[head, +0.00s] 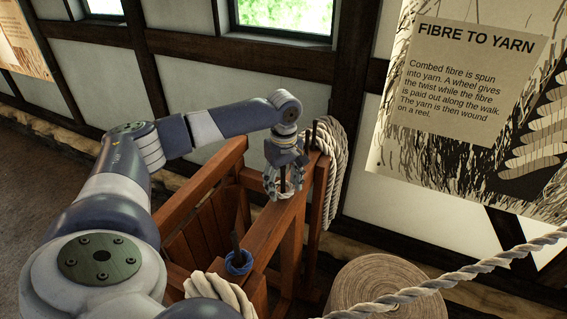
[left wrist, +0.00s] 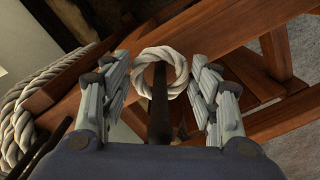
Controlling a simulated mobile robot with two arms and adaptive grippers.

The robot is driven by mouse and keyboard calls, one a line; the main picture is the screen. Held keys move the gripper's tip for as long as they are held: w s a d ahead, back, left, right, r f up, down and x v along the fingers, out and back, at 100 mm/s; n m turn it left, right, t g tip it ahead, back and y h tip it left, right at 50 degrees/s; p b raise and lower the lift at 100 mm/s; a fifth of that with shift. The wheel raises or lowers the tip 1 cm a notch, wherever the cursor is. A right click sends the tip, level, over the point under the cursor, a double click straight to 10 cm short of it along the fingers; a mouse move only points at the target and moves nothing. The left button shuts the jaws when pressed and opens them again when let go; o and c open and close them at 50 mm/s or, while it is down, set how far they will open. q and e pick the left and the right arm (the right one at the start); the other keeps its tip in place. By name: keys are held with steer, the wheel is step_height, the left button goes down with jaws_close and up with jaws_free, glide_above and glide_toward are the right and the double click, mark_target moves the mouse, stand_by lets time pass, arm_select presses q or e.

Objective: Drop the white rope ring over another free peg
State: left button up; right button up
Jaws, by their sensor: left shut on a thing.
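The white rope ring (left wrist: 181,78) sits between the fingers of my left gripper (head: 283,185) in the left wrist view. A dark peg (left wrist: 159,110) passes through its opening, so the ring is around the peg. My left gripper is shut on the ring, low over the top beam of the wooden frame (head: 262,236). In the head view the fingers hide much of the ring, and I cannot tell whether it touches the beam. A blue rope ring (head: 239,263) lies around a nearer peg (head: 235,241). My right gripper is not in view.
A coil of pale rope (head: 335,165) hangs at the far end of the frame, close beside my left gripper. A large twine reel (head: 380,285) stands at the right. A thick rope (head: 450,278) crosses above it. A wall panel (head: 465,90) is behind.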

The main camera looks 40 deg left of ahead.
arm_select(q)
steer(key=shift+f, duration=0.9)
steer(key=o, duration=0.9)
steer(key=shift+c, duration=0.2)
steer(key=shift+r, duration=0.1)
step_height(320, 180, up, 12)
steer(key=shift+f, duration=0.1)
